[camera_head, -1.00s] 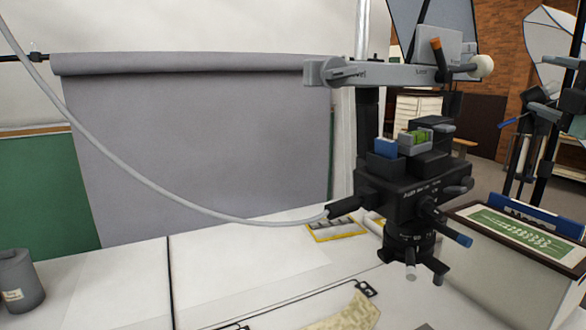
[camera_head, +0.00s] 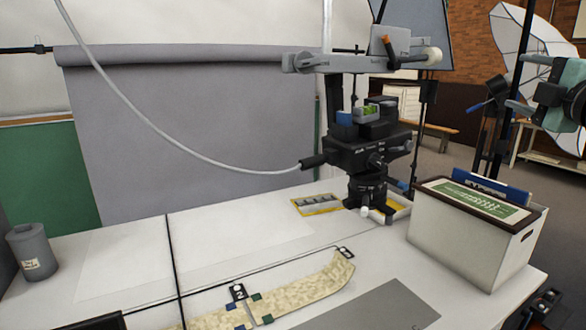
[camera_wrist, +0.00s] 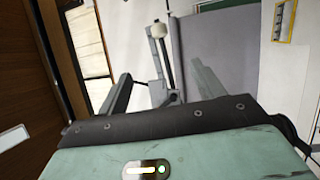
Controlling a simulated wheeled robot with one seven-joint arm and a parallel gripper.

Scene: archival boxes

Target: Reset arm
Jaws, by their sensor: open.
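My gripper (camera_wrist: 160,72) shows in the wrist view. Its two grey fingers stand wide apart beyond a dark plate and a teal housing, with nothing held between them. A grey arm with a pale round knob (camera_wrist: 158,30) shows in the background between the fingers. In the head view, a teal and dark part at the right edge looks like part of my arm, cut off by the frame.
A pale box (camera_head: 465,245) with a blue folder stands at the table's right. A curved, mottled strip (camera_head: 290,296) and a grey cylinder (camera_head: 32,252) lie on the table. Floor shows at right.

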